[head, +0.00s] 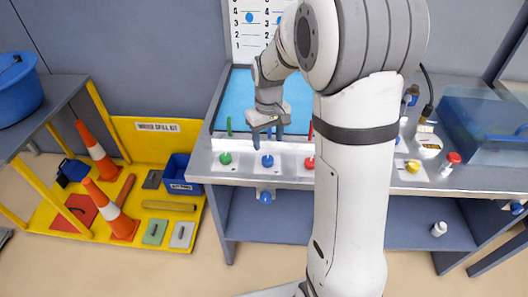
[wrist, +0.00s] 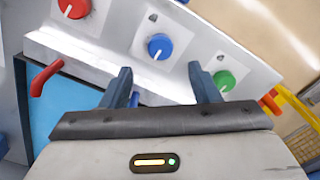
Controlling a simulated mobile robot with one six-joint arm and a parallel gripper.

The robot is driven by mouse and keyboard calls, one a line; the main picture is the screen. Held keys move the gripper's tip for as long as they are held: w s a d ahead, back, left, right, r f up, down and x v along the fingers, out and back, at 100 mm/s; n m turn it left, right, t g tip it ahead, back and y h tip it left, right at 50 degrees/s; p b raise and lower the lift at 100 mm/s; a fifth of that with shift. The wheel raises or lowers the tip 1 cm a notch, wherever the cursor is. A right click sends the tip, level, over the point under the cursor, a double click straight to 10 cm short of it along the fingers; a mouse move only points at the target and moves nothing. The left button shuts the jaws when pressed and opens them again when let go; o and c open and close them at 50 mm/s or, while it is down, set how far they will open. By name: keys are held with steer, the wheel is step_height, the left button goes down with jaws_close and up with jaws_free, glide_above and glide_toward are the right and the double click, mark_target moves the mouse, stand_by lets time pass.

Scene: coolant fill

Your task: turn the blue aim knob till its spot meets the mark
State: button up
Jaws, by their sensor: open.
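The blue aim knob (head: 267,161) sits on the panel at the bench front, between a green knob (head: 225,158) and a red knob (head: 309,163). In the wrist view, the blue knob (wrist: 160,46) shows a white pointer line toward its lower left. My gripper (head: 268,141) is open and empty just above and behind the blue knob. In the wrist view, the fingertips (wrist: 160,70) lie to either side of the knob, apart from it. A white scale board (head: 243,36) at the back bears blue dots (head: 249,17); I cannot tell which is spot or mark. My arm hides part of the board.
Coloured levers stand behind the knobs, including a red lever (wrist: 44,78). A blue basin (head: 232,95) lies behind the panel. A yellow knob (head: 413,166) and a red-capped bottle (head: 451,163) are at the right. Orange cones (head: 110,208) stand at the left.

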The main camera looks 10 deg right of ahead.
mark_target(268, 158)
step_height(268, 158, down, 8)
steer(key=shift+r, duration=0.2)
steer(key=shift+c, duration=0.6)
steer(key=c, duration=0.9)
steer(key=shift+m+b, duration=0.45)
steer(key=shift+m, duration=1.85)
steer(key=o, duration=1)
steer(key=shift+r, duration=0.1)
